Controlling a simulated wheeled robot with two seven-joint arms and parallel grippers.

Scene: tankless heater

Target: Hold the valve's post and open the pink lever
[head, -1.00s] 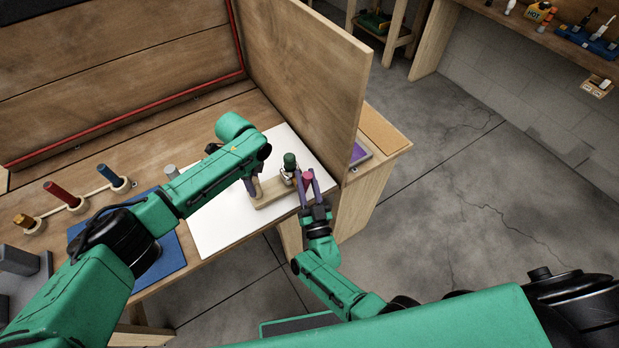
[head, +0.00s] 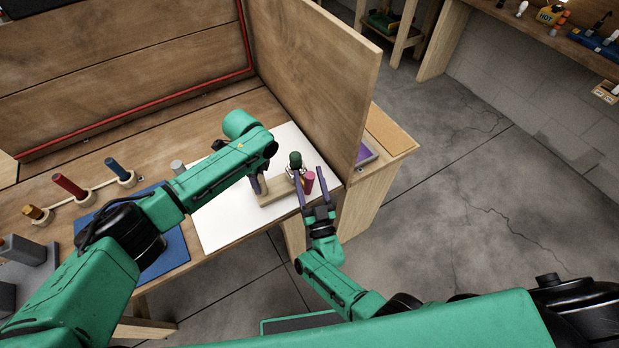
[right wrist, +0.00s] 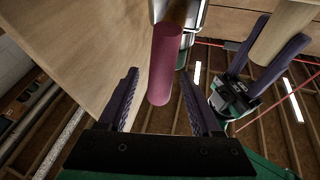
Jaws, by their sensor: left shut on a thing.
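The valve has a dark green cap (head: 295,160), a metal body and a pink lever (head: 309,181), beside a pale wooden post (head: 279,193) over the white sheet. The pink lever (right wrist: 164,65) hangs between the fingers of my right gripper (right wrist: 160,100), with gaps on both sides. The right gripper (head: 310,184) is open. My left gripper (head: 257,185) is shut on the post. In the right wrist view the left gripper's fingers (right wrist: 260,60) straddle the pale post (right wrist: 284,28). The joint between lever and valve is partly hidden.
A tall wooden panel (head: 322,75) stands close behind the valve. A white sheet (head: 220,222) and blue mat (head: 178,245) lie on the bench. Coloured pegs (head: 70,186) in a wooden rack stand to the left. The floor right of the bench is clear.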

